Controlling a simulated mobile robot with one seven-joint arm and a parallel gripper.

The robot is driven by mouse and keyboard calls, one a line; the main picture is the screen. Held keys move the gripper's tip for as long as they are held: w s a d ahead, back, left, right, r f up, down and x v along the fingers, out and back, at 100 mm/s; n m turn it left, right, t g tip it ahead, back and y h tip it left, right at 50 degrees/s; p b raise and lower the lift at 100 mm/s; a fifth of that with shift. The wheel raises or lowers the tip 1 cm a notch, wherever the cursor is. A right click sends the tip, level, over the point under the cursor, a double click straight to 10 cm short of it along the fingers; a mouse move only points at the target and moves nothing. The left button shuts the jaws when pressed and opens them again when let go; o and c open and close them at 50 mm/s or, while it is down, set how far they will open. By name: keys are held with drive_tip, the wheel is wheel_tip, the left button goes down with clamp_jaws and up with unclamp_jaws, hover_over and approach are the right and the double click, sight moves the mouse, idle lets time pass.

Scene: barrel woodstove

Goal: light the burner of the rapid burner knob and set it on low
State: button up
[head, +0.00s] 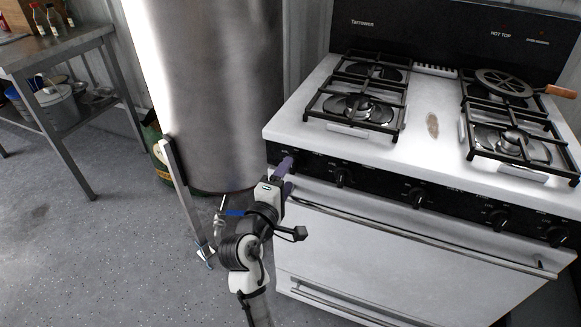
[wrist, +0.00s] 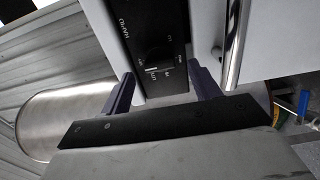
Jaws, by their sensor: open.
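The leftmost knob of the stove is dark and shows in the wrist view (wrist: 156,56) on the black control panel, beside a turned label that I cannot read for certain. In the head view my gripper covers that spot. My gripper (head: 286,176) is at the left end of the panel. In the wrist view its two purple fingers (wrist: 163,88) are apart, one on each side of the panel strip below the knob. I cannot tell whether they touch anything. The front left burner (head: 357,106) shows no flame.
More knobs (head: 342,177) line the panel to the right. The oven door handle (head: 400,229) runs below it. A pan (head: 503,83) rests on the back right burner. A large metal cylinder (head: 215,90) stands close left of the stove. A metal table (head: 60,50) is farther left.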

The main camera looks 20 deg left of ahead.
sight(291, 169)
drive_tip(key=shift+w+d, duration=0.1)
drive_tip(key=shift+w, duration=1.5)
drive_tip(key=c, duration=1)
